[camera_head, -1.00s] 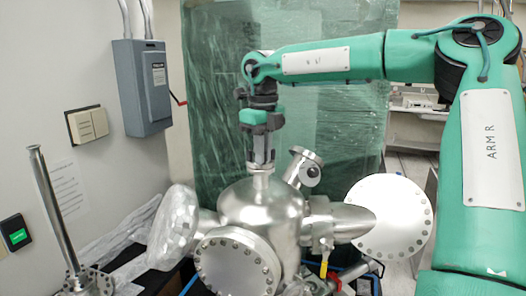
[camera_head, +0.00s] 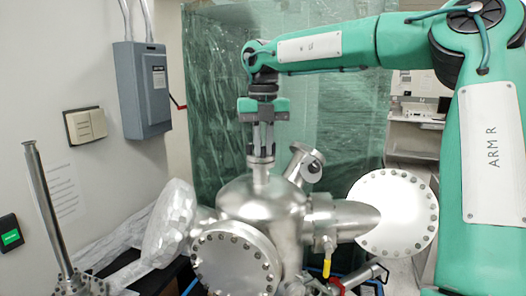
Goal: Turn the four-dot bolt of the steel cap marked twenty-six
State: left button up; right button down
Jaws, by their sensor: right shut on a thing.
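A round steel vacuum chamber (camera_head: 258,203) stands in the middle, with flanges ringed by bolts on its sides. My right gripper (camera_head: 262,157) points straight down over the chamber's top. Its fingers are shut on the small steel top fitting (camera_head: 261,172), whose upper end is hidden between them. A large flange cap (camera_head: 236,265) faces forward, and another bright round cap (camera_head: 395,213) is at the right. The marking twenty-six and bolt dots are too small to read. My left gripper is out of view.
A slanted side port (camera_head: 304,163) rises close to the right of my gripper. A foil-wrapped flange (camera_head: 167,223) is at the left, and a tall steel tube (camera_head: 48,205) stands farther left. A green wrapped crate (camera_head: 330,125) is behind.

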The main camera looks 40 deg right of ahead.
jog(key=m, duration=0.2)
jog(key=shift+m, duration=0.4)
jog(key=shift+m+b, duration=0.45)
jog(key=shift+m, duration=1.45)
jog(key=c, duration=1.7)
grip_release()
jog(key=shift+r+b, duration=0.3)
jog(key=shift+r, duration=6.6)
jog(key=shift+o, duration=0.4)
